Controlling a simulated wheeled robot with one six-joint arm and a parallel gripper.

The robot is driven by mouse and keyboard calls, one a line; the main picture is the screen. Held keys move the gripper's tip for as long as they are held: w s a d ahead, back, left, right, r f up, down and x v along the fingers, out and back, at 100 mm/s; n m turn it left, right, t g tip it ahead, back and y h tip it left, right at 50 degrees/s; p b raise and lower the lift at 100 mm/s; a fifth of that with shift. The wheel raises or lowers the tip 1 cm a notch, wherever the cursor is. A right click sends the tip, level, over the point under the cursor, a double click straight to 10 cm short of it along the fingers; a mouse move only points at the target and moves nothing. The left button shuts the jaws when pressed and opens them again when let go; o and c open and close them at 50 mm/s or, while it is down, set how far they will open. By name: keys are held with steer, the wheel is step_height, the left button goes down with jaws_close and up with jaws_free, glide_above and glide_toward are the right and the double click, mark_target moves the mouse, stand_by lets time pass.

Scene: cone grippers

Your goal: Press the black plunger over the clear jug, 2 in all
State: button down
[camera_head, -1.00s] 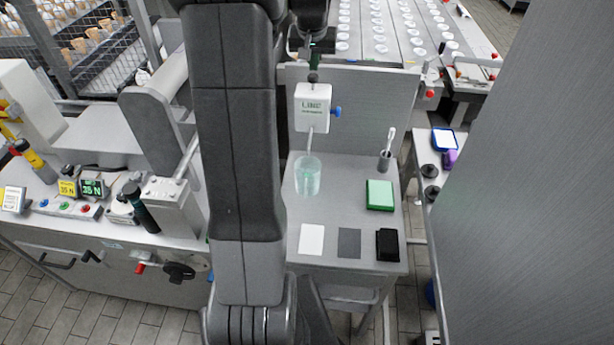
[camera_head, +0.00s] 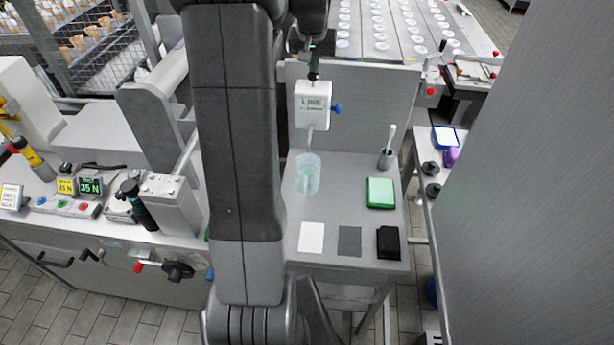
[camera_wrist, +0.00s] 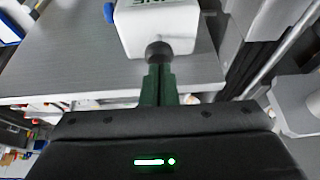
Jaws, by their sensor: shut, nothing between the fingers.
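The white dispenser box (camera_head: 313,110) is mounted on the grey panel, with a black plunger (camera_head: 313,76) on its top and a blue knob on its right. The clear jug (camera_head: 307,178), tinted pale green, stands on the steel table below its spout. My gripper (camera_head: 315,62) is above the plunger, partly hidden by my arm. In the wrist view the dispenser (camera_wrist: 172,28) and the dark plunger (camera_wrist: 158,52) lie straight ahead of my shut green fingers (camera_wrist: 159,70). The fingertips are at the plunger; I cannot tell whether they touch it.
On the steel table (camera_head: 345,192) are a green-edged pad (camera_head: 380,193), a white card (camera_head: 311,238), a grey square (camera_head: 349,241), a black block (camera_head: 388,243) and a cup with a utensil (camera_head: 385,159). A machine with readouts (camera_head: 90,186) stands left.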

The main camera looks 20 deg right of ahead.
steer(key=shift+f, duration=0.65)
steer(key=shift+r, duration=0.15)
steer(key=shift+r+p, duration=0.85)
steer(key=shift+r, duration=0.45)
step_height(320, 180, up, 5)
steer(key=p, duration=0.3)
steer(key=shift+f, duration=0.2)
steer(key=shift+r, duration=0.7)
steer(key=shift+f, duration=0.1)
